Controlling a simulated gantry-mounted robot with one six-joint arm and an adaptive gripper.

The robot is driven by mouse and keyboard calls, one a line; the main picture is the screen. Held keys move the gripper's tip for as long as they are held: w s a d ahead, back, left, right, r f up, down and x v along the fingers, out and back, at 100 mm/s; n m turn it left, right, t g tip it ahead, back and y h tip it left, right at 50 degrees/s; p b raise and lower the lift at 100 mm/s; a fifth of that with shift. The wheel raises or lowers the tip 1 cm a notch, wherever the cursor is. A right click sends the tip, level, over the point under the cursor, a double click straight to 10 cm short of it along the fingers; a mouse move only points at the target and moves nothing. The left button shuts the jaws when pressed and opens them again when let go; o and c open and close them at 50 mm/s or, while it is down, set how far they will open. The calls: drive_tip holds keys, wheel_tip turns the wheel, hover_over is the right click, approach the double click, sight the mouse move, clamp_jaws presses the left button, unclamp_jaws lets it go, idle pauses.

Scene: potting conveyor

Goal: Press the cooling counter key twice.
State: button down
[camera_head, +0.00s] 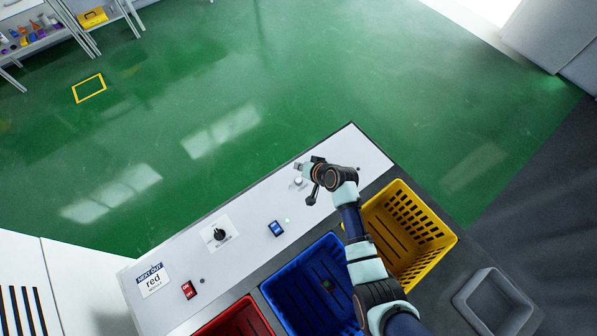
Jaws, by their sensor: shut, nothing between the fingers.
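A pale control panel (250,205) runs diagonally across the middle of the view. A small white round key-like part (297,183) sits on it just left of my gripper; no cooling counter label is readable on it. Which part is the cooling counter key cannot be told. My gripper (311,200) is shut and empty at the panel's upper right part. Whether it touches the panel is unclear, and my wrist hides some of the surface.
A dial (219,234), a red switch (189,290) and a "NEXT OUT red" sign (152,281) are further left on the panel. Blue (275,293), yellow (447,237) and red (235,318) crates stand along its near side. A grey tray (463,300) is at lower right.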

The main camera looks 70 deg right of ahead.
sight(300, 181)
wheel_tip(300, 181, down, 8)
drive_tip(key=b, duration=0.6)
drive_tip(key=shift+r, duration=0.15)
idle(0.9)
drive_tip(key=shift+f+b, duration=0.4)
drive_tip(key=shift+b, duration=0.05)
drive_tip(key=shift+f+b, duration=0.35)
drive_tip(key=shift+f, duration=0.15)
idle(0.4)
drive_tip(key=shift+r, duration=0.1)
drive_tip(key=shift+r+p, duration=0.75)
drive_tip(key=shift+p, duration=0.1)
drive_tip(key=shift+r, duration=0.1)
wheel_tip(300, 181, up, 5)
drive_tip(key=p, duration=0.4)
drive_tip(key=shift+p, duration=0.4)
